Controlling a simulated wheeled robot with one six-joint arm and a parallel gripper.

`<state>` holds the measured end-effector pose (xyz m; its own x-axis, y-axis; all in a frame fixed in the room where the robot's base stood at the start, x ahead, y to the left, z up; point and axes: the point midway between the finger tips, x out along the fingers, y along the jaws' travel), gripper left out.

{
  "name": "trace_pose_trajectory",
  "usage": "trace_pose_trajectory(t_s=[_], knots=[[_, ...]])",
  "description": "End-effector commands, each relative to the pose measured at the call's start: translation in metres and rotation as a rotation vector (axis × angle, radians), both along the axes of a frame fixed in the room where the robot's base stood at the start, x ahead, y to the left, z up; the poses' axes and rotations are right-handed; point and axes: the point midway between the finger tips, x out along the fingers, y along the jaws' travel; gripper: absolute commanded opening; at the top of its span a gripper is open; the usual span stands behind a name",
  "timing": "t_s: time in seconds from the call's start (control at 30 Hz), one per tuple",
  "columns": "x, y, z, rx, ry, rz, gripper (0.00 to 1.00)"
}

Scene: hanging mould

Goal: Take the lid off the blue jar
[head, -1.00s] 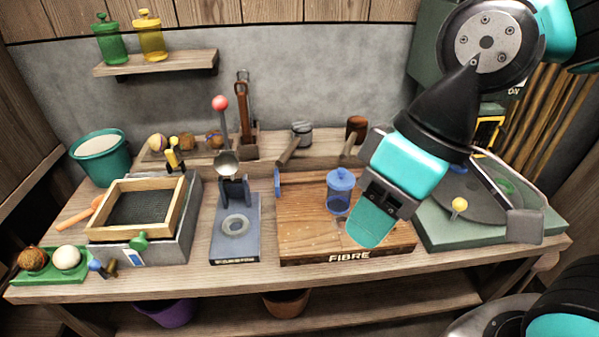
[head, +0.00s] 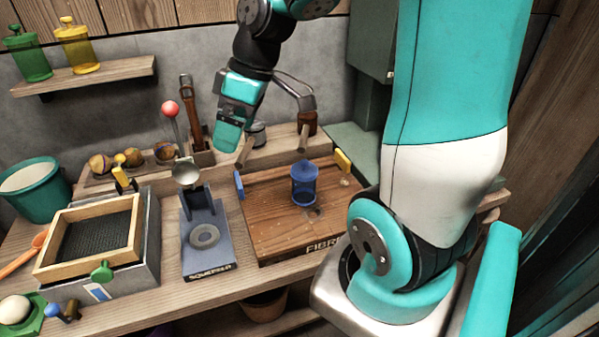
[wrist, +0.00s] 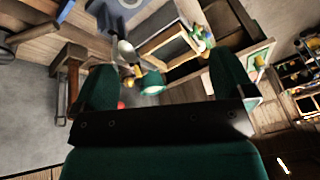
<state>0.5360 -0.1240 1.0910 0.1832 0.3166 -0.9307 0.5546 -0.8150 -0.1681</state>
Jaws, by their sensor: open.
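The blue jar (head: 304,188) stands upright on the wooden FIBRE board (head: 270,222), with its blue lid (head: 304,168) on top. My gripper (head: 229,137) is up and to the left of the jar in the head view, over the back of the bench and apart from the jar. In the wrist view my gripper (wrist: 165,85) shows its two green fingers spread wide with nothing between them. The blue jar cannot be made out in the wrist view.
A squeezer (head: 205,238) with a red-knobbed lever and a framed screen (head: 95,235) stand left of the board. Mallet-like tools (head: 305,125) lie behind it. A shelf (head: 85,75) holds a green jar (head: 28,55) and a yellow jar (head: 77,48).

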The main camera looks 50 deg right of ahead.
Motion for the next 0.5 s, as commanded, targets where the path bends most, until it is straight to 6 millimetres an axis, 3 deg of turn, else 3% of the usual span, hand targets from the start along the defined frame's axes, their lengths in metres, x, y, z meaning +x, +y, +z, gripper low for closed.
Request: trace_pose_trajectory(t_s=[0.03,0.2,0.33,0.4,0.5], knots=[[0.007,-0.042,-0.011,-0.008,-0.015,-0.036,1.00],[-0.001,-0.159,-0.035,-0.057,-0.084,-0.066,1.00],[-0.021,-0.217,-0.049,-0.088,-0.117,-0.076,1.00],[-0.030,-0.235,-0.053,-0.101,-0.127,-0.079,1.00],[-0.036,-0.248,-0.059,-0.109,-0.136,-0.078,1.00]])
